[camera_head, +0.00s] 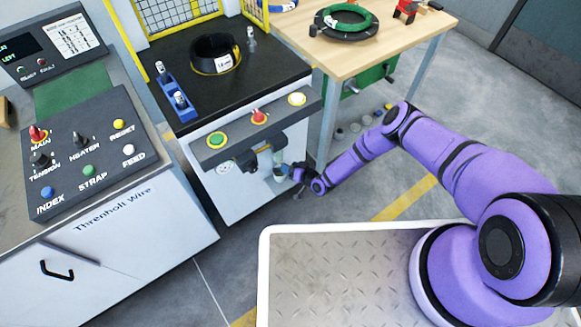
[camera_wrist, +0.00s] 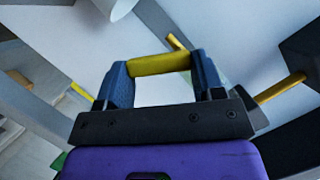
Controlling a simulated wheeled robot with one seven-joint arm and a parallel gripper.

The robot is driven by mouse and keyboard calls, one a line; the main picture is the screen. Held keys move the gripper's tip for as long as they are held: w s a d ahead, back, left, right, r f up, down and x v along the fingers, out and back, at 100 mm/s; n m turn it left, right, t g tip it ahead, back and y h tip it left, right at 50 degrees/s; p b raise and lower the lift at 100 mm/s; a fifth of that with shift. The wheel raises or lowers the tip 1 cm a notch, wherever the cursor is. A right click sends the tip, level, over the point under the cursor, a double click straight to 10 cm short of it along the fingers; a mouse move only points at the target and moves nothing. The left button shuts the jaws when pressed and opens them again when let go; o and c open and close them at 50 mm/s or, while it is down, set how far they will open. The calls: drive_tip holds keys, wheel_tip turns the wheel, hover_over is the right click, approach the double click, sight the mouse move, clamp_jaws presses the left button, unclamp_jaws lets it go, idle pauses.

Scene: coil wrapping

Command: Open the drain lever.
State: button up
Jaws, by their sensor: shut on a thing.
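My gripper (camera_wrist: 160,76) has two blue fingers, closed on the ends of a short yellow bar, the drain lever (camera_wrist: 158,63), in the wrist view. The bar lies crosswise between the fingertips, slightly tilted. In the head view my gripper (camera_head: 290,172) is low at the front of the white machine cabinet, beside a small clear bowl under the gauge and fittings. The lever is too small and too covered there to make out clearly.
The machine cabinet (camera_head: 238,195) carries a gauge (camera_head: 223,168) and green, red and white buttons. A wooden table (camera_head: 375,45) stands behind my arm. A control console (camera_head: 85,150) is at left. In the wrist view another yellow rod (camera_wrist: 280,88) sticks out at right.

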drive_tip(key=shift+s+a+f+m+y, duration=0.1)
drive_tip(key=shift+f+m+y, duration=0.25)
drive_tip(key=shift+m+y, duration=0.6)
drive_tip(key=shift+s+a+f+m+y, duration=0.1)
drive_tip(key=shift+f+m+y, duration=0.3)
drive_tip(key=shift+m, duration=1.05)
drive_tip(key=shift+r, duration=0.1)
drive_tip(key=o, duration=0.9)
drive_tip(key=v, duration=1)
drive_tip(key=shift+s+d, duration=0.15)
drive_tip(key=shift+d, duration=0.25)
